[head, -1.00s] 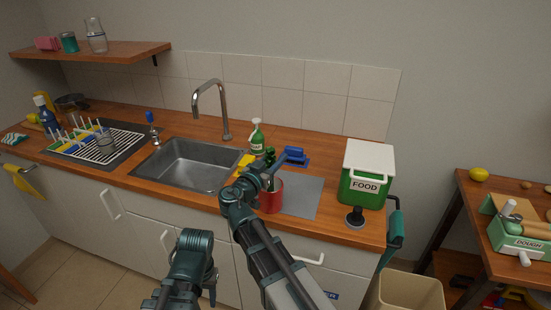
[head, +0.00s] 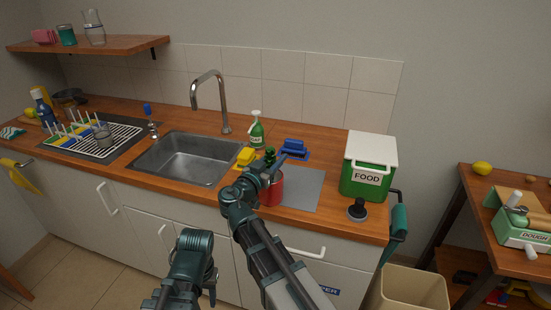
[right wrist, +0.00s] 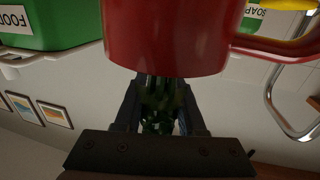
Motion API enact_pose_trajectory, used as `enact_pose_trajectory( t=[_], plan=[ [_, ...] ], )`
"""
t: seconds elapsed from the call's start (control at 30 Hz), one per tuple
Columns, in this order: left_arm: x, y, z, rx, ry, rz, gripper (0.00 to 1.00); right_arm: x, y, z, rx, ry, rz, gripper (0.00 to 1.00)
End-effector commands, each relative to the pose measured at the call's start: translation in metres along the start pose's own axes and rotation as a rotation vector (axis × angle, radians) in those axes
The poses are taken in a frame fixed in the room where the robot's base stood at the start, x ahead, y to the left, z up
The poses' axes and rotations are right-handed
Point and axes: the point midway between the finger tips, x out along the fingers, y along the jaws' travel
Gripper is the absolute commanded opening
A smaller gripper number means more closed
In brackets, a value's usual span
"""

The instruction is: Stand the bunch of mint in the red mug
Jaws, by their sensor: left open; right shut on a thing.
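The red mug (head: 273,192) stands on the grey mat at the counter's front edge, its handle on the right in the right wrist view (right wrist: 165,40). My right gripper (head: 268,174) is shut on the dark green bunch of mint (head: 270,154), just above the mug. In the right wrist view, which is upside down, the mint (right wrist: 160,98) sits between the fingers (right wrist: 160,112). Its far part passes out of sight behind the mug's near wall at the rim; whether it is inside cannot be fully seen. My left gripper (head: 211,287) is open and empty, low in front of the cabinets.
The sink (head: 188,160) lies left. The green FOOD box (head: 368,178) and a black-topped item (head: 357,208) are right. The grey mat (head: 306,189) is clear beside the mug.

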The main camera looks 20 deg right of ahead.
Motion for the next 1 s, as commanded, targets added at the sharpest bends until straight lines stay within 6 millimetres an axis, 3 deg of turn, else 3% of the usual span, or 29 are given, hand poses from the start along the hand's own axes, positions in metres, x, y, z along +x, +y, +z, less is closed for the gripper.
enact_pose_trajectory(
  t=[0.3,0.33,0.53,1.0],
  plan=[
    [0.0091,0.0009,-0.0005,0.000,0.000,0.000,0.50,0.0000,0.0000,0.0091,0.000,0.000,0.000,0.00],
    [0.0088,0.0008,-0.0005,0.000,0.000,0.000,0.50,0.0000,0.0000,0.0088,0.000,0.000,0.000,0.41],
    [0.0077,0.0007,-0.0005,0.000,0.000,0.000,0.50,0.0000,0.0000,0.0078,0.000,0.000,0.000,0.74],
    [0.0077,0.0007,-0.0004,0.000,0.000,0.000,0.50,-0.0023,0.0033,0.0078,0.000,0.000,0.000,0.74]
  ],
)
